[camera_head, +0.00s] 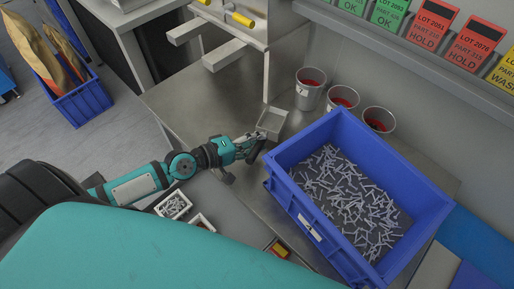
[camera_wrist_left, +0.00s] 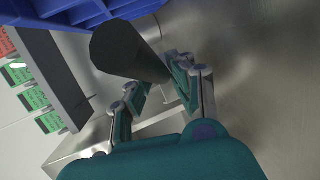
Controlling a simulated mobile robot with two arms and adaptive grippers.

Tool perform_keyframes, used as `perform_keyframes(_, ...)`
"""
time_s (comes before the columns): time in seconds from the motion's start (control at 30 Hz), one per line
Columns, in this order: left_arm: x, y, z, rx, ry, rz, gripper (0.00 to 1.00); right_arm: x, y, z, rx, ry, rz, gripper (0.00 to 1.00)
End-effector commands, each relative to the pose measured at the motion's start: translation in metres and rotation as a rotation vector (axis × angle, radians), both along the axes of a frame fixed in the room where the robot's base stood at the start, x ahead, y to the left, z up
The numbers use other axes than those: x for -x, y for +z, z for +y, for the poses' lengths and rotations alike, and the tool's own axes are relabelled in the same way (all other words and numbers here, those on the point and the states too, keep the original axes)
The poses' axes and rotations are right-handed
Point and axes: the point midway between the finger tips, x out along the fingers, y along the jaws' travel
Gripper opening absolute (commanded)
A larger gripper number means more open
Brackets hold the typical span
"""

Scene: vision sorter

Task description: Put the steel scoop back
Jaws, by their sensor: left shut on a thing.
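The steel scoop (camera_head: 271,122) shows in the head view just left of the blue crate's corner, its pan toward the back. My left gripper (camera_head: 250,147) is shut on its dark handle. In the left wrist view the round dark handle (camera_wrist_left: 126,52) stands between the fingers of the left gripper (camera_wrist_left: 162,90), its end toward the camera. The scoop's pan is mostly hidden there. I cannot tell whether the scoop touches the steel table. My right gripper is not in view.
The blue crate (camera_head: 283,184) holds many loose screw-like metal parts. Three metal cups with red insides stand behind it, one at the left (camera_head: 309,90). A white stand (camera_head: 268,75) rises behind the scoop. Small trays (camera_head: 173,205) lie near my arm. The table (camera_head: 190,105) is bare at left.

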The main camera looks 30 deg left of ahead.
Motion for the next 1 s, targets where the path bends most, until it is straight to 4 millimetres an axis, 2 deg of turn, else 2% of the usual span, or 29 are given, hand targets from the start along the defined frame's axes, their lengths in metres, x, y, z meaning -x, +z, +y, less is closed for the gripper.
perform_keyframes(0.03,0.000,-0.013,0.001,-0.003,0.000,0.000,0.00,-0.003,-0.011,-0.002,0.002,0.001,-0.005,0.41)
perform_keyframes(0.13,0.000,-0.028,0.001,-0.002,0.001,0.000,0.00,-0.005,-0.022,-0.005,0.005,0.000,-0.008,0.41)
perform_keyframes(0.57,0.000,-0.033,0.000,-0.001,0.001,-0.001,0.00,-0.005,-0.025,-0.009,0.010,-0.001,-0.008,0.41)
perform_keyframes(0.6,0.000,-0.032,0.000,-0.001,0.001,0.001,0.25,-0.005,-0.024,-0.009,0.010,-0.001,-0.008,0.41)
perform_keyframes(0.73,0.000,-0.031,0.000,-0.001,0.001,0.001,0.42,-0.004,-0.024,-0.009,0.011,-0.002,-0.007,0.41)
perform_keyframes(0.77,0.000,-0.031,0.000,-0.001,0.001,0.001,0.45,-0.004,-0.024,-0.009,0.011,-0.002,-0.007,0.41)
perform_keyframes(1.0,0.000,-0.031,0.000,-0.001,0.001,0.001,0.45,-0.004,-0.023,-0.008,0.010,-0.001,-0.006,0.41)
